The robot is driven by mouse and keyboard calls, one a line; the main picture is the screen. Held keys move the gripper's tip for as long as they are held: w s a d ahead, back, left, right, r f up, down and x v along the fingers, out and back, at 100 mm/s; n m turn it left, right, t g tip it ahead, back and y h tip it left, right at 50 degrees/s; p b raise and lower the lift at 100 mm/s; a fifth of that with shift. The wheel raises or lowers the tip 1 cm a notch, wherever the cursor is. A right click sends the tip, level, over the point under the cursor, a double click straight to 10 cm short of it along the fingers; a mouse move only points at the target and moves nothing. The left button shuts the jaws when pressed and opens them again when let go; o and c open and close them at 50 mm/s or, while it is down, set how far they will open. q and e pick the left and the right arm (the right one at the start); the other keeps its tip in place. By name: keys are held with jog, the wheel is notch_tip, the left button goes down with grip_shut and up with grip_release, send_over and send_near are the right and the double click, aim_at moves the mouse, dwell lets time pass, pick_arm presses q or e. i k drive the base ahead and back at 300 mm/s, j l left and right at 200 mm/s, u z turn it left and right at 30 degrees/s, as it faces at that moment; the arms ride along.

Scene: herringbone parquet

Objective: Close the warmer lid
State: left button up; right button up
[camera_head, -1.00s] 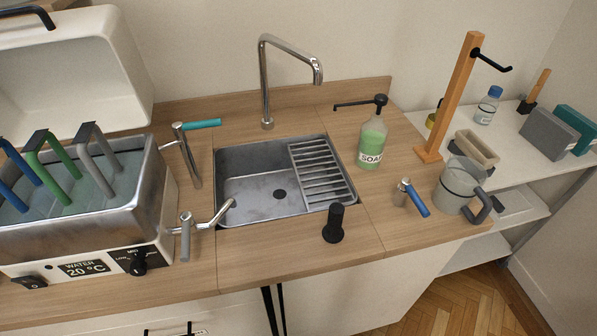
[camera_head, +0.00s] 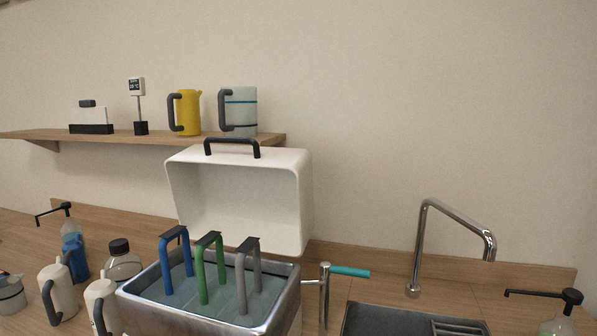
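The warmer (camera_head: 282,318) is a metal-walled water bath on the counter, low in the middle of the view. Its white lid (camera_head: 303,205) stands open, tipped up at the back, with its hollow inside facing me. A black handle (camera_head: 232,141) sits on the lid's top edge. Blue (camera_head: 166,268), green (camera_head: 200,275) and grey (camera_head: 240,285) handled pieces stand in the water of the bath and rise above its rim. The front panel of the warmer is out of view. Neither of my grippers shows.
A wall shelf (camera_head: 60,139) behind the lid holds a yellow jug (camera_head: 188,112), a grey jug (camera_head: 240,112) and a small display stand (camera_head: 139,110). Bottles and white jugs (camera_head: 60,293) stand left of the warmer. A teal-handled tap (camera_head: 348,271), a sink (camera_head: 385,322) and a tall faucet (camera_head: 420,245) are to the right.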

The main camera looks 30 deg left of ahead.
aim_at(238, 192)
jog(key=u, duration=1.3)
